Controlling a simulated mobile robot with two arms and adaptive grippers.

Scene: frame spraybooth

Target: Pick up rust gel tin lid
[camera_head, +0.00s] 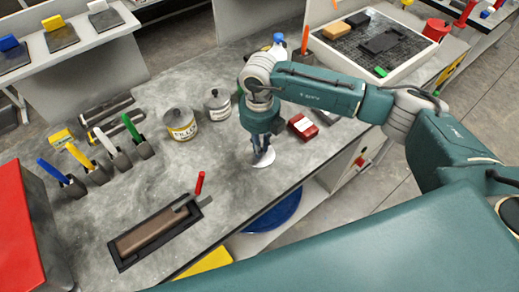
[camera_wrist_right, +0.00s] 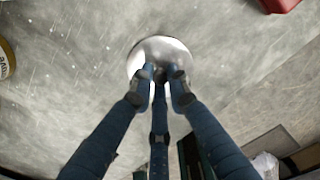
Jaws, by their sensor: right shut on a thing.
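A round shiny metal lid (camera_head: 264,160) is at the front part of the grey worktop. It also shows in the right wrist view (camera_wrist_right: 150,48). My right gripper (camera_head: 261,148) points down and is shut on the lid, with its fingertips (camera_wrist_right: 163,78) together at the lid's near side. In the head view the lid looks tilted; I cannot tell whether it touches the worktop. A tin with a yellowish label (camera_head: 182,125) and a grey tin (camera_head: 217,105) stand to the left. My left gripper is not in view.
A small red box (camera_head: 302,126) lies right of my right gripper. A black tray with a brown block (camera_head: 157,233) and several coloured-handled tools in holders (camera_head: 97,173) are at the left. A white-rimmed tray (camera_head: 375,78) is at the back right. The worktop's front edge is close by.

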